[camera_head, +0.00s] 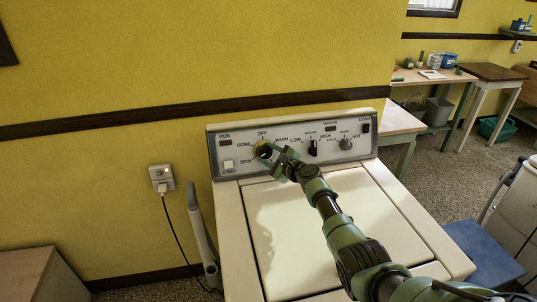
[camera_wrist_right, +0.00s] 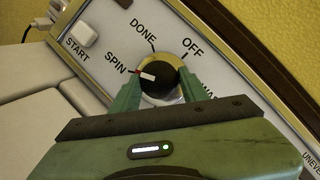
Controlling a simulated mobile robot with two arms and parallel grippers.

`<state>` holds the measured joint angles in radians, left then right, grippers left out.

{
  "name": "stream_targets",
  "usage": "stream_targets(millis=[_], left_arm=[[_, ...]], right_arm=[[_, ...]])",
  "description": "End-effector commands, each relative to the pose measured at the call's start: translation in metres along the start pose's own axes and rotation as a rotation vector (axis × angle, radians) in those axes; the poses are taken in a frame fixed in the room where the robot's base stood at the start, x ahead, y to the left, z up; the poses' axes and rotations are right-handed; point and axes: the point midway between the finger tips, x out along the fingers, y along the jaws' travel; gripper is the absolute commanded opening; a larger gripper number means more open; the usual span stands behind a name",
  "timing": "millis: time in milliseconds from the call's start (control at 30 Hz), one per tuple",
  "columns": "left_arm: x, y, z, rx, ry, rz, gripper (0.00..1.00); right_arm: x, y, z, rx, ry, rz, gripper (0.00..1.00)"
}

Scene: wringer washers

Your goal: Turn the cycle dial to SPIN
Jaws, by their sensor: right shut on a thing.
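The black cycle dial (camera_head: 262,148) sits at the left of the washer's control panel, with DONE, OFF, WASH and SPIN printed around it. In the right wrist view the dial (camera_wrist_right: 159,74) has a white pointer with a red tip, aimed left toward the SPIN label (camera_wrist_right: 116,63). My right gripper (camera_head: 272,154) is shut on the dial, with one green finger on each side of it in the wrist view. My left gripper is not in view.
A START button (camera_wrist_right: 74,34) lies left of the dial on the panel. Two more knobs, a black one (camera_head: 313,147) and a grey one (camera_head: 345,143), are to the right. The washer lid (camera_head: 285,235) lies below. A wall outlet (camera_head: 161,178) is at left.

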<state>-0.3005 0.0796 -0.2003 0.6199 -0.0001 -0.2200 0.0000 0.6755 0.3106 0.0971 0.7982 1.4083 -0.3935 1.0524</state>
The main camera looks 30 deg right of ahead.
Motion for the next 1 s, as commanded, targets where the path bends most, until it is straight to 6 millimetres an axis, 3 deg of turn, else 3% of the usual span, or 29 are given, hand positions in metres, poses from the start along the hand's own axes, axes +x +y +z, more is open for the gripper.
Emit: stream_targets(millis=[700, 733, 767, 800, 1000], left_arm=[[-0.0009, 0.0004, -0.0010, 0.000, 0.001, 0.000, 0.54], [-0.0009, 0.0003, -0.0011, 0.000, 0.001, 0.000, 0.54], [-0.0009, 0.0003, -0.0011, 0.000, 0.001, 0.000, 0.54], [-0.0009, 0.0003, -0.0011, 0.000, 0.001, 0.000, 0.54], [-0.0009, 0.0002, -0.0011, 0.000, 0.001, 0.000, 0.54]], right_arm=[[0.0002, 0.0024, 0.0001, -0.065, 0.003, 0.033, 0.04], [0.0002, 0.0024, 0.0000, -0.065, 0.003, 0.032, 0.52], [0.0001, 0.0023, 0.0000, -0.065, 0.003, 0.032, 0.61], [0.0001, 0.0021, 0.0000, -0.065, 0.004, 0.032, 0.66], [0.0001, 0.0009, 0.0002, -0.065, 0.004, 0.029, 0.66]])
